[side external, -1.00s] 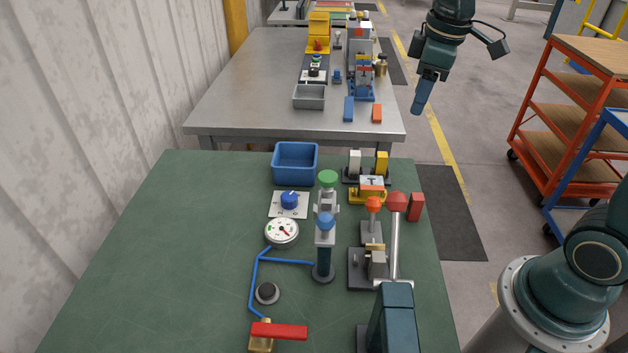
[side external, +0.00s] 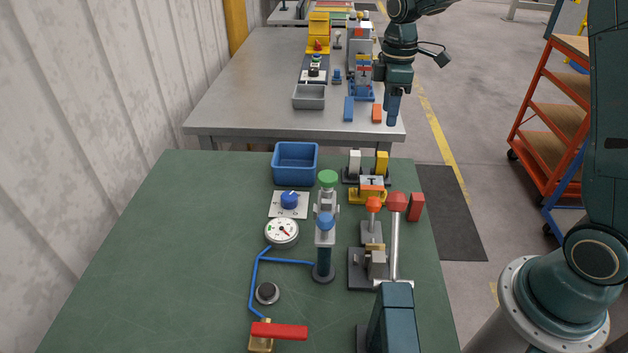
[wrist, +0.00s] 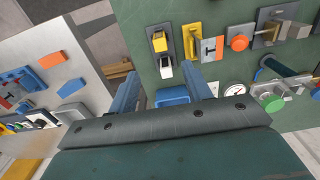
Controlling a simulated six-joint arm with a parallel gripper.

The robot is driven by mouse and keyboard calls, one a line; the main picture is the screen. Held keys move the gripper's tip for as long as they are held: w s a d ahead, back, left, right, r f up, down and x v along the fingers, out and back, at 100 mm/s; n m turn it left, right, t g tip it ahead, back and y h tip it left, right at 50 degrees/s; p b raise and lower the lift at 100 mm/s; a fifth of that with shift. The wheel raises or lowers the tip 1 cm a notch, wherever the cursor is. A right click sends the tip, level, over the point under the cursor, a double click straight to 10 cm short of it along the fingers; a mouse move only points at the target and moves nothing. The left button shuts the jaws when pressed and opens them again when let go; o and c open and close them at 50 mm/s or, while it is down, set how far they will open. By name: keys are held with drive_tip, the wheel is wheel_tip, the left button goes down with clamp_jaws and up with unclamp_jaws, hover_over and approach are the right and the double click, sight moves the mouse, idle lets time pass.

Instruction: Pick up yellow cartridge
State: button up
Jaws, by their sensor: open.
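The yellow cartridge (side external: 382,161) stands upright in a dark holder at the far right of the green bench, beside a white cartridge (side external: 354,161). In the wrist view the yellow cartridge (wrist: 159,42) is ahead of the fingertips, above the white one (wrist: 164,68). My gripper (side external: 391,116) hangs fingers-down, above and beyond the holder in the side view. In the wrist view my gripper (wrist: 162,70) is open, with nothing between its two blue fingers.
A blue bin (side external: 295,180) sits left of the holder. A yellow-framed block (side external: 369,194) and a red-knobbed lever (side external: 397,202) stand in front of the holder. A green-topped post (side external: 328,180) rises nearby. The green bench's left side is clear.

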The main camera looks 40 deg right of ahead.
sight(383, 154)
drive_tip(key=shift+f, duration=4.2)
drive_tip(key=shift+f, duration=0.1)
drive_tip(key=shift+f, duration=2.45)
drive_tip(key=shift+c, duration=0.2)
drive_tip(key=c, duration=0.9)
